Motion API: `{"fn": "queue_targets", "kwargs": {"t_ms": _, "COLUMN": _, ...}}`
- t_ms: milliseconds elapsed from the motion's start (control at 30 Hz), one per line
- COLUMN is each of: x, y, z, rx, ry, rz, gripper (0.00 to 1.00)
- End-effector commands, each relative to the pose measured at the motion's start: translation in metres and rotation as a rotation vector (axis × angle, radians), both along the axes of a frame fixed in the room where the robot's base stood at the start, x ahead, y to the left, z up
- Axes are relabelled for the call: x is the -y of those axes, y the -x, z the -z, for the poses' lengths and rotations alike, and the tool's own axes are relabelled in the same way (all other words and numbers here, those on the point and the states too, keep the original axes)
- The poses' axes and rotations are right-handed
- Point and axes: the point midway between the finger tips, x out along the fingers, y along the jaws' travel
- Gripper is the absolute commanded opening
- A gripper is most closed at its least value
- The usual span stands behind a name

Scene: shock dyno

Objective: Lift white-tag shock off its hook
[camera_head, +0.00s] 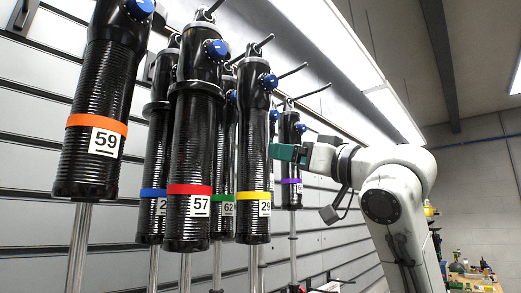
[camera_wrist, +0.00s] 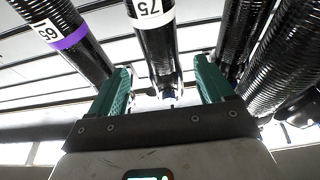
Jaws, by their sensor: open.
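The white-tag shock (camera_wrist: 155,45), black with a white band marked 75, hangs in the upper middle of the wrist view. A blue knob shows at its near end, low between my fingers in the picture. My gripper (camera_wrist: 164,68) is open, with one green finger on each side of this shock; I cannot tell whether either touches it. In the head view my gripper (camera_head: 287,153) is partly hidden by the yellow-band shock (camera_head: 253,160). The white band is hidden there, so I cannot pick out that shock for sure.
The purple-band shock (camera_wrist: 70,38) is close left of my gripper in the wrist view; dark shocks (camera_wrist: 285,50) crowd the right. In the head view, orange (camera_head: 103,110), red (camera_head: 192,140), blue (camera_head: 153,180) and green-band (camera_head: 222,190) shocks hang along the slatted wall (camera_head: 30,220).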

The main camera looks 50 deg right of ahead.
Motion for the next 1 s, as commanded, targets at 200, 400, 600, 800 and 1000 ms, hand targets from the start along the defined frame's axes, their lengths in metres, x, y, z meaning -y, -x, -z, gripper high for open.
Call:
{"fn": "queue_targets", "kwargs": {"t_ms": 200, "x": -0.002, "y": -0.029, "z": -0.013, "rx": -0.002, "ry": -0.002, "rz": -0.005, "gripper": 0.81}}
{"fn": "queue_targets", "kwargs": {"t_ms": 400, "x": -0.003, "y": -0.054, "z": -0.021, "rx": -0.002, "ry": -0.002, "rz": -0.003, "gripper": 0.81}}
{"fn": "queue_targets", "kwargs": {"t_ms": 600, "x": -0.003, "y": -0.072, "z": -0.023, "rx": -0.001, "ry": 0.000, "rz": -0.002, "gripper": 0.81}}
{"fn": "queue_targets", "kwargs": {"t_ms": 800, "x": -0.003, "y": -0.079, "z": -0.025, "rx": 0.000, "ry": -0.001, "rz": -0.001, "gripper": 0.81}}
{"fn": "queue_targets", "kwargs": {"t_ms": 1000, "x": -0.003, "y": -0.079, "z": -0.026, "rx": 0.000, "ry": 0.000, "rz": -0.001, "gripper": 0.81}}
